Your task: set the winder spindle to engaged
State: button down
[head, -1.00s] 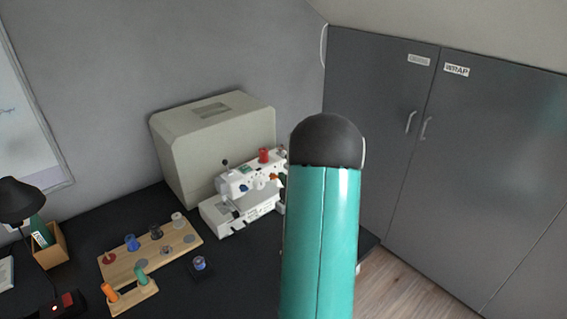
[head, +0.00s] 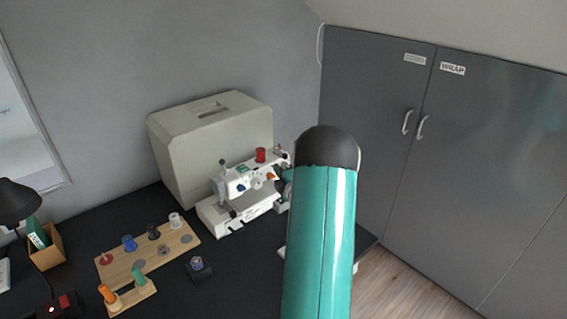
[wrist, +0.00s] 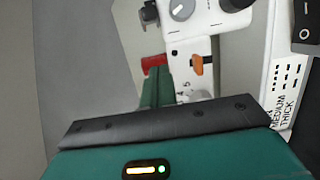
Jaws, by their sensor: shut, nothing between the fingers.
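The white sewing machine (head: 240,212) stands on the dark desk in the head view, with a red spool (head: 260,155) on top and an orange lever (head: 270,177) on its front. In the wrist view the machine's white body (wrist: 215,35) fills the upper middle, with the orange lever (wrist: 197,65) and red spool (wrist: 152,62). My gripper (wrist: 158,80) is shut and empty, its green fingers pointing at the machine close to the spool and lever. Contact cannot be told. I cannot clearly make out the winder spindle. My arm hides the machine's right end in the head view.
A beige machine cover (head: 215,140) stands behind the machine against the wall. A wooden spool rack (head: 120,265) and a small dark bobbin holder (head: 199,270) are on the desk's left. Grey cabinets (head: 375,120) stand at right. A cardboard box (head: 46,250) is at far left.

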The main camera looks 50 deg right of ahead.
aim_at(286, 157)
jog(key=x, duration=0.3)
jog(key=shift+w+d, duration=0.1)
jog(key=shift+d, duration=0.1)
jog(key=d, duration=0.1)
jog(key=s+d, duration=0.1)
jog(key=shift+d, duration=0.7)
jog(key=shift+d, duration=0.1)
jog(key=shift+s+d, duration=0.25)
jog(key=shift+d, duration=0.6)
jog(key=shift+s, duration=0.1)
jog(key=v, duration=1.3)
jog(key=shift+s+a, duration=0.2)
